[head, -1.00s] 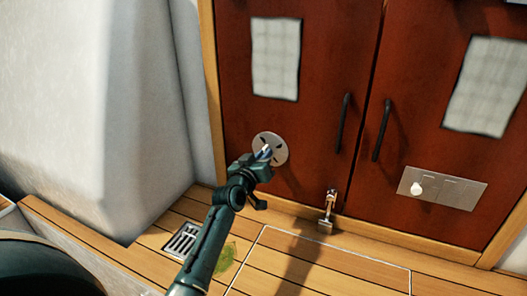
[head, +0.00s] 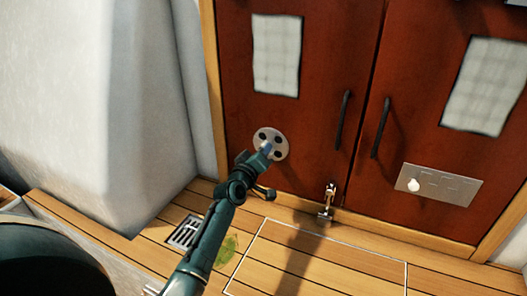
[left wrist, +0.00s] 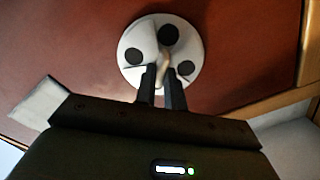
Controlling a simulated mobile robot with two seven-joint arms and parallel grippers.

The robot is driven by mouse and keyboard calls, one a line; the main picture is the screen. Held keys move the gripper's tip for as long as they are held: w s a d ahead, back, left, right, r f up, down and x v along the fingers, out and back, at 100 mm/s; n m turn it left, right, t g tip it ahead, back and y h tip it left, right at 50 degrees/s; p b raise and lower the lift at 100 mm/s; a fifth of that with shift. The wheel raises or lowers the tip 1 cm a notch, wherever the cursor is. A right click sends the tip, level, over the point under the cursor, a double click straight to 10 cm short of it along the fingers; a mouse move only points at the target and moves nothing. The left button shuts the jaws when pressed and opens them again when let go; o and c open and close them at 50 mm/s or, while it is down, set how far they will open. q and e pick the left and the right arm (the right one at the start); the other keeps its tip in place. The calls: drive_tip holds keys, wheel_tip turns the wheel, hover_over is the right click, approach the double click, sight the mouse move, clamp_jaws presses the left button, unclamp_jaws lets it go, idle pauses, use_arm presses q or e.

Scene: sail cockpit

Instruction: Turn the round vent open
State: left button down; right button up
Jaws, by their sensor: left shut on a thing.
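The round vent (head: 271,136) is a pale metal disc low on the left red-brown door. Dark round holes show in it, and it also shows in the left wrist view (left wrist: 150,28). My left gripper (head: 266,150) is at the disc's lower middle. In the left wrist view its two dark fingers (left wrist: 163,72) are shut on a small light knob (left wrist: 165,60) at the disc's centre. The fingers hide part of the knob and of the disc's lower edge. My right gripper is not in view.
A rectangular vent plate (head: 438,185) with a white knob is on the right door. Dark handles (head: 343,120) stand out from the doors. A small metal latch (head: 329,201) stands by the door sill. A floor drain grate (head: 187,232) and a green leaf (head: 226,251) lie on the planks.

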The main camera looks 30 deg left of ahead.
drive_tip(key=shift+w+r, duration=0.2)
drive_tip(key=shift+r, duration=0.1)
use_arm(q)
drive_tip(key=c, duration=1.5)
unclamp_jaws()
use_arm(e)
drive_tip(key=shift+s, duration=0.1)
use_arm(q)
drive_tip(key=s, duration=0.4)
drive_tip(key=s+p, duration=0.1)
drive_tip(key=s, duration=0.3)
drive_tip(key=s+p, duration=0.1)
drive_tip(key=s, duration=0.4)
drive_tip(key=shift+s+d, duration=0.1)
drive_tip(key=shift+d, duration=0.25)
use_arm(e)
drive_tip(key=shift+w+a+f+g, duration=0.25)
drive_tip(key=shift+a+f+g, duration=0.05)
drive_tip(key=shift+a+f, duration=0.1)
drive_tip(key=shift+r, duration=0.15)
